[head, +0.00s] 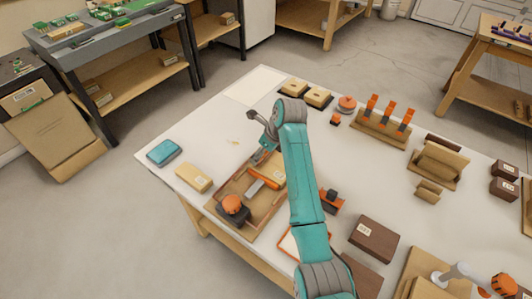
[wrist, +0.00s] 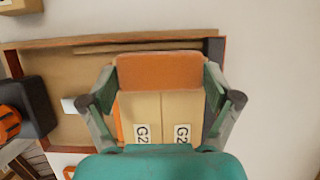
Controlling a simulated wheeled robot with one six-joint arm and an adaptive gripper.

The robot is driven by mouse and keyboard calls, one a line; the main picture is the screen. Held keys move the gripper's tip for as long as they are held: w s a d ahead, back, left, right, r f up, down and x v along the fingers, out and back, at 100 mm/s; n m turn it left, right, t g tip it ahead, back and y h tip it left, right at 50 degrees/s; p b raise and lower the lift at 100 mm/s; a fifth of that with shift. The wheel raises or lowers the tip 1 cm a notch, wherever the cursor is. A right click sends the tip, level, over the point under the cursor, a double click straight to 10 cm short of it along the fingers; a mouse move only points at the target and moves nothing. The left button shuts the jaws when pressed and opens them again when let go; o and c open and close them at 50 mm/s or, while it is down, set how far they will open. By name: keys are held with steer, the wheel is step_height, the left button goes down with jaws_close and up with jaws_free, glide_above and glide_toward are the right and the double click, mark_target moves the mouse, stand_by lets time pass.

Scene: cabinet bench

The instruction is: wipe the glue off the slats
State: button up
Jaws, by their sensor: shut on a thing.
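Two pale wooden slats lie side by side in the wooden tray (head: 217,207), each with a "G2" label; the left slat (wrist: 137,108) and right slat (wrist: 183,108) show in the wrist view. My gripper (head: 261,157) is over the tray in the head view. In the wrist view my gripper (wrist: 160,85) is shut on an orange-brown block (wrist: 160,70), which looks like a sponge or pad. The block hides the slats' far ends, and I cannot tell whether it touches them. I cannot make out glue on the visible parts of the slats.
A teal box (head: 164,152) and a tan block (head: 193,178) lie left of the tray. The white tabletop beyond them is mostly clear.

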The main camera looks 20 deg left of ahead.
stand_by(0.3)
steer(key=shift+r, duration=2.95)
